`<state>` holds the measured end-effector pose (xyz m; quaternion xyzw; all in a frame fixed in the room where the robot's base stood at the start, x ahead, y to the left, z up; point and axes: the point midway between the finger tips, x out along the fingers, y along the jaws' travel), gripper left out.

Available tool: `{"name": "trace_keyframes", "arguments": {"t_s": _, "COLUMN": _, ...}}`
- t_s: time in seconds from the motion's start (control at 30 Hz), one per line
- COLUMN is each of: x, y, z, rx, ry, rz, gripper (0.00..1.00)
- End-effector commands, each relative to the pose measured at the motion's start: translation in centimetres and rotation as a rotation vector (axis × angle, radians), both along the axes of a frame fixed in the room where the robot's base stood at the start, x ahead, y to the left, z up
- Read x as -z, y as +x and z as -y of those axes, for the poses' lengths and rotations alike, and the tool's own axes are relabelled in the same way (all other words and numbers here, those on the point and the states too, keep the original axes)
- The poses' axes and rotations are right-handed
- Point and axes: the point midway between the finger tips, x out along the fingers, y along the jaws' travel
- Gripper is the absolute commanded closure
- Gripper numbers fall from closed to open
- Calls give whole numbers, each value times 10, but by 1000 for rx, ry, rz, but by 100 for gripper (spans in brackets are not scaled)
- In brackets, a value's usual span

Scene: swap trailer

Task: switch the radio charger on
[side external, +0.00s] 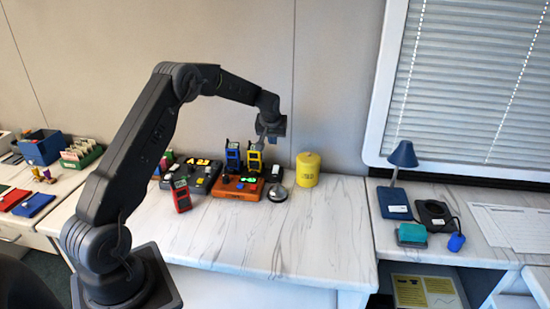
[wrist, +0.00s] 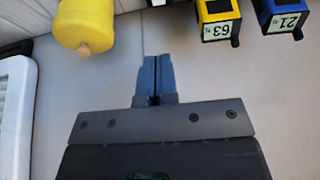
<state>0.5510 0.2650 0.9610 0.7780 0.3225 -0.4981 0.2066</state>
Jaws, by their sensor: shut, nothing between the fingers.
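An orange base (side external: 227,194) on the white counter, probably the radio charger, has a black knob or lever and a bright green patch on top. A blue radio (side external: 233,156) and a yellow radio (side external: 254,161) stand upright at its back; whether they sit in it I cannot tell. In the wrist view the yellow radio (wrist: 217,18) is labelled 63 and the blue radio (wrist: 280,14) is labelled 21, both upside down at the top edge. My gripper (wrist: 157,62) is shut and empty, and hangs above the radios in the side view (side external: 263,142). The base is out of the wrist view.
A dark box (side external: 203,184) with yellow patches and a red radio (side external: 181,196) stand left of the base. A round grey object (side external: 278,193) and a yellow canister (side external: 307,169) stand right. The counter's front is clear. A blue lamp (side external: 402,156) stands farther right.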

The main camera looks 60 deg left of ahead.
Motion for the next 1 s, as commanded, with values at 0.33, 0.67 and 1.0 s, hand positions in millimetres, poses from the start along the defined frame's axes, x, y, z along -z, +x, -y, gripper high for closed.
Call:
{"name": "trace_keyframes", "arguments": {"t_s": 0.33, "x": 16, "y": 5, "z": -5, "rx": 0, "ry": 0, "rz": -2, "gripper": 100}}
{"name": "trace_keyframes", "arguments": {"t_s": 0.67, "x": 76, "y": 24, "z": -25, "rx": 0, "ry": 0, "rz": -1, "gripper": 100}}
{"name": "trace_keyframes", "arguments": {"t_s": 1.0, "x": 121, "y": 37, "z": -38, "rx": 0, "ry": 2, "rz": 0, "gripper": 100}}
